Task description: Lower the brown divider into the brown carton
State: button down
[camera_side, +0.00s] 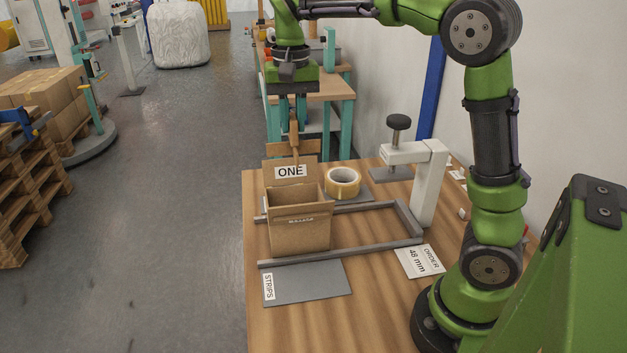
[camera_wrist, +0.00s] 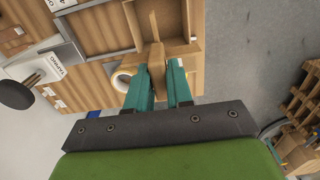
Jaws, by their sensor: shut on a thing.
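The brown carton (camera_side: 300,240) stands upright and open at the top on the table, with a raised rear panel labelled ONE. Its cardboard edge also shows in the wrist view (camera_wrist: 186,50). My gripper (camera_side: 293,114) is above the rear part of the carton, shut on the narrow brown divider (camera_side: 295,135). In the wrist view the divider (camera_wrist: 157,63) sits between my teal fingers (camera_wrist: 163,78). How its lower edge lies relative to the carton's opening is unclear.
Grey rails (camera_side: 345,251) flank the carton. A tape roll (camera_side: 342,183) lies behind it to the right, near a white clamp stand (camera_side: 425,175) with a black knob. A grey STRIPS mat (camera_side: 308,283) and an ORDER card (camera_side: 419,261) lie in front.

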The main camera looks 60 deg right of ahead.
aim_at(294, 155)
jog(key=shift+s+a+f, duration=0.1)
jog(key=shift+a+f, duration=0.05)
jog(key=shift+f, duration=3.75)
jog(key=shift+f, duration=0.1)
notch_tip(294, 155, down, 7)
jog(key=shift+r, duration=0.2)
jog(key=shift+f, duration=0.3)
jog(key=shift+f, duration=2.6)
jog(key=shift+f, duration=0.55)
jog(key=c, duration=0.7)
grip_release()
